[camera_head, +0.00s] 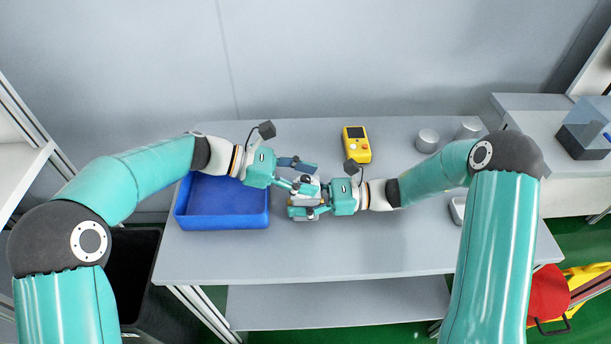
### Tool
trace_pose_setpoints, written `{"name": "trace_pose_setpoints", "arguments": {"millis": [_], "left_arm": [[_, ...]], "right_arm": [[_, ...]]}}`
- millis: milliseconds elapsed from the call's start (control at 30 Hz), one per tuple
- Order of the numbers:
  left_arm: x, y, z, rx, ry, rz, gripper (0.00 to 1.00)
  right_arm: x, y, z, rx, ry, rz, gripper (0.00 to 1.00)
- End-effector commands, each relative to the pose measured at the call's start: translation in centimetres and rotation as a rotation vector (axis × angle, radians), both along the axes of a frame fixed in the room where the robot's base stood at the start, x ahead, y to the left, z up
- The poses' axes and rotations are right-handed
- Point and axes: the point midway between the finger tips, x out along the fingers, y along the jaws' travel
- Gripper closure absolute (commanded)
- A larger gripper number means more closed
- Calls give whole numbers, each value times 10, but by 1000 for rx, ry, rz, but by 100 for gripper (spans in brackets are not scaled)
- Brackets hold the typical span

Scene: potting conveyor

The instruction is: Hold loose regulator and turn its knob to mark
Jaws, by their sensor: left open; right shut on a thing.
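The loose regulator (309,192) is a small pale grey piece above the middle of the table, mostly hidden between my two grippers. My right gripper (302,201) comes in from the right and is shut on it. My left gripper (297,183) comes in from the left and is open, with its fingertips close to the regulator's upper left side. I cannot tell whether they touch it. The knob and its mark are too small and covered to make out.
A blue tray (222,223) stands at the table's left, under my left forearm. A yellow handheld device (357,146) lies behind the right gripper. Grey cylinders (427,140) stand at the back right. The front of the grey table (340,255) is clear.

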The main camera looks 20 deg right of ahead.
Motion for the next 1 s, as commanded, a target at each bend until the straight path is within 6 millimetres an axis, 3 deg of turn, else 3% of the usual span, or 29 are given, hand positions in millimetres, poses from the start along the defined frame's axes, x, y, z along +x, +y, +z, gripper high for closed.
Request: {"name": "trace_pose_setpoints", "arguments": {"millis": [233,500,767,1000], "left_arm": [[0,-1,0,0,0,0,54],[0,0,0,0,0,1,99],[2,-1,0,-2,-2,-14,100],[4,-3,0,-6,-6,-144,100]], "right_arm": [[0,0,-1,0,2,0,90],[0,0,-1,-1,1,1,90],[-1,1,-1,0,0,4,91],[-2,2,0,0,-1,9,91]]}}
